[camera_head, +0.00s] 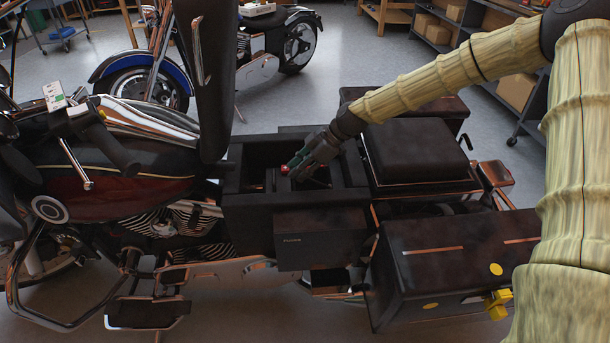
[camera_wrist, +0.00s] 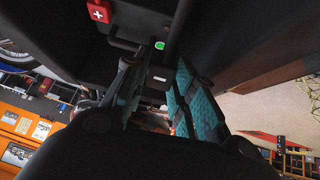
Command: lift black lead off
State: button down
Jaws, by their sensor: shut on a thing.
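My gripper (camera_head: 300,165) reaches down into the open box in the middle of the motorcycle (camera_head: 120,165). In the wrist view its teal-padded fingers (camera_wrist: 157,88) are shut on a dark piece (camera_wrist: 160,72) with a small pale mark, which looks like the end of the black lead. A dark strand (camera_wrist: 124,43) runs near the fingertips. A green spot (camera_wrist: 160,45) shows just past them. A red cap with a white cross (camera_wrist: 99,11) is at the upper left, apart from the fingers. A small red part (camera_head: 284,170) shows beside the fingertips in the head view. The lead's far end is hidden.
The box walls (camera_head: 232,170) stand close around my gripper. A seat pad (camera_head: 415,150) and a dark side case (camera_head: 450,255) are to the right. An upright dark panel (camera_head: 210,80) stands at the left. Another motorcycle (camera_head: 145,80) and shelves (camera_head: 440,30) are behind.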

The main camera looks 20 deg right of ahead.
jog(key=shift+s+d+r+y+b, duration=0.15)
jog(key=shift+d+r+y+b, duration=0.1)
jog(key=shift+d+y+b, duration=0.3)
jog(key=shift+s+d+r+y+b, duration=0.1)
jog(key=shift+d+r+y+b, duration=0.25)
jog(key=shift+b, duration=0.3)
jog(key=shift+s+d+r+t+y+b, duration=0.15)
jog(key=shift+s+d+r+y+b, duration=0.2)
jog(key=shift+d+y+b, duration=0.7)
jog(key=shift+s+d+r+t+y+b, duration=0.15)
jog(key=shift+d+r+y+b, duration=0.25)
jog(key=shift+b, duration=1.3)
jog(key=shift+s+d+r+t+y+b, duration=0.2)
jog(key=shift+d+r+y+b, duration=0.4)
jog(key=shift+b, duration=0.75)
jog(key=shift+d+f, duration=0.1)
jog(key=shift+d, duration=0.1)
jog(key=c, duration=1.2)
grip_release()
jog(key=shift+o, duration=0.2)
notch_tip(320, 180, up, 10)
